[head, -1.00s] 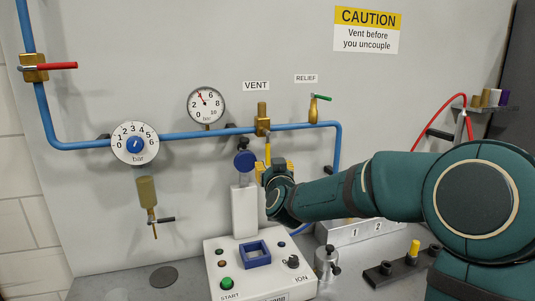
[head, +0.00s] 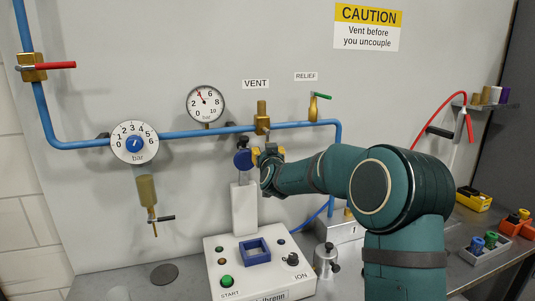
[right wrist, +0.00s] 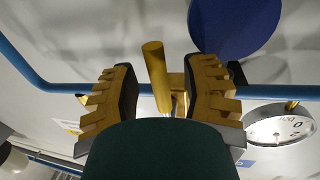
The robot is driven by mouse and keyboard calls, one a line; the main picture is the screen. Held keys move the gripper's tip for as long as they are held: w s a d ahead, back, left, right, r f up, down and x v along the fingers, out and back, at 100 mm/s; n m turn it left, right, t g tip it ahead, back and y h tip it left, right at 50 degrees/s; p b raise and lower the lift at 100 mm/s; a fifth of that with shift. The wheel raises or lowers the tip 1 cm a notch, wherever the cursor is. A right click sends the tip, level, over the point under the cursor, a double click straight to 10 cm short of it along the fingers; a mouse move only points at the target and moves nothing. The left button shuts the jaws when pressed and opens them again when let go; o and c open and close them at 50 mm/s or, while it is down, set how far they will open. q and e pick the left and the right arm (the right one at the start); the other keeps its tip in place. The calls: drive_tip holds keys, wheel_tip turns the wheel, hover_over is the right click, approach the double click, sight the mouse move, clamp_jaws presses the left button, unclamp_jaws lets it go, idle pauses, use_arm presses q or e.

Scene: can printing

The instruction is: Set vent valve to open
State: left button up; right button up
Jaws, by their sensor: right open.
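The brass vent valve (head: 262,118) sits on the blue pipe under the VENT label (head: 256,84). In the head view my right gripper (head: 268,152) is just below the valve and hides its yellow handle. In the right wrist view a yellow rod-like handle (right wrist: 155,70) stands between the two open fingers of my right gripper (right wrist: 163,82), with gaps on both sides. The pipe (right wrist: 60,88) runs behind the fingers. My left gripper is not in view.
A blue disc (head: 243,160) on the white printing machine (head: 243,208) is close left of my right gripper. The relief valve (head: 313,108) with a green lever is to the right. A round gauge (head: 206,103) and a dial (head: 134,143) are on the left.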

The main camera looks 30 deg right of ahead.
clamp_jaws()
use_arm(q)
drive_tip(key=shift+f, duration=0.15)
use_arm(e)
drive_tip(key=shift+d, duration=0.1)
drive_tip(key=d+r+n+t+b, duration=0.1)
drive_tip(key=d+n+b, duration=0.1)
drive_tip(key=n, duration=0.4)
drive_tip(key=s+d+r+n+t+y+b, duration=0.1)
drive_tip(key=d+r+n+b, duration=0.1)
drive_tip(key=n+b, duration=0.2)
drive_tip(key=d+r+n+t+y+b, duration=0.1)
drive_tip(key=d+r+n+b, duration=0.1)
drive_tip(key=n, duration=0.5)
drive_tip(key=shift+s+r+n+b, duration=0.1)
drive_tip(key=shift+s+n+b, duration=0.2)
drive_tip(key=shift+b, duration=0.5)
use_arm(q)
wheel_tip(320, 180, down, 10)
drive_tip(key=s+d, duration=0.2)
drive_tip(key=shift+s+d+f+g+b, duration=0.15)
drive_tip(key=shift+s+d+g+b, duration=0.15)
use_arm(e)
drive_tip(key=shift+d+r+n+y, duration=0.1)
drive_tip(key=shift+r+n+y, duration=0.45)
drive_tip(key=shift+n, duration=0.85)
drive_tip(key=shift+r, duration=0.2)
unclamp_jaws()
